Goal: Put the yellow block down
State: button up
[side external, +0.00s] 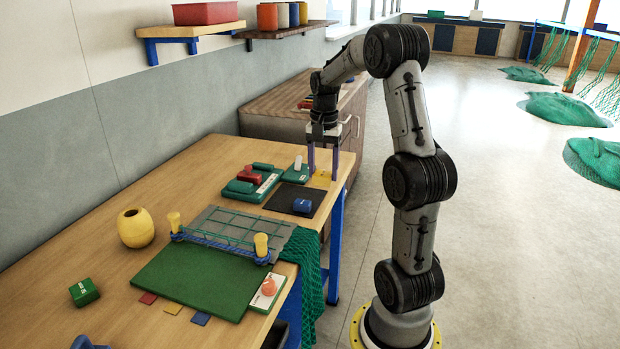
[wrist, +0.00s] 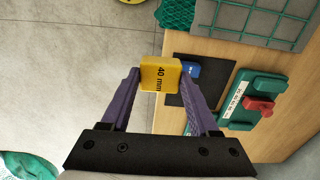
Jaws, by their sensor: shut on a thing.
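In the side view my gripper (side external: 322,178) points down near the table's right edge, with the yellow block (side external: 319,181) low between the fingers. I cannot tell whether the block touches the tabletop. The black mat (side external: 283,205) lies beside the block, with a blue block (side external: 302,205) on it; the blue block also shows in the wrist view (wrist: 193,69), partly hidden.
Green racks (side external: 258,186) with a red piece (side external: 247,174) stand left of the gripper. A grey netted panel (side external: 230,226), a green mat (side external: 195,280), a yellow pot (side external: 136,228) and a green block (side external: 84,292) lie nearer. The table edge is close by the gripper.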

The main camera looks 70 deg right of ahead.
jog(key=w+a, duration=0.3)
jog(key=w, duration=0.3)
jog(key=w+d+f, duration=0.8)
jog(key=w, duration=0.1)
jog(key=shift+w+d+f, duration=0.15)
jog(key=shift+d+f, duration=0.15)
jog(key=shift+f, duration=0.1)
jog(key=shift+w+d+f, duration=0.2)
jog(key=shift+w+f, duration=0.05)
jog(key=shift+f, duration=1.7)
jog(key=shift+f, duration=0.1)
jog(key=o, duration=1.4)
